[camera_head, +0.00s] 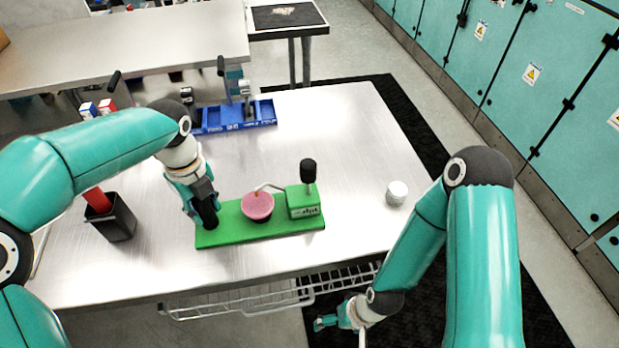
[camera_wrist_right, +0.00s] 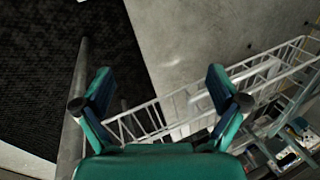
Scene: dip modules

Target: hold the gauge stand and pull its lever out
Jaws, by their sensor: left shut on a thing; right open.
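The green gauge stand (camera_head: 234,231) lies near the table's front edge, in the head view. A round red gauge (camera_head: 258,206) sits in its middle, with a thin pale arm reaching from it to a green block (camera_head: 302,201) at its right end. A black-knobbed lever (camera_head: 308,172) stands upright on that block. My left gripper (camera_head: 208,208) is shut on the dark post at the stand's left end; its fingers partly hide the post. My right gripper (camera_head: 338,318) is low in front of the table, away from the stand. In the right wrist view its fingers (camera_wrist_right: 160,95) are spread and empty.
A white cylinder (camera_head: 397,193) stands right of the stand. A black bin (camera_head: 112,218) with something red in it stands at the left. A blue tray (camera_head: 240,118) lies at the back. A wire rack (camera_head: 270,297) hangs under the table's front edge, near my right gripper.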

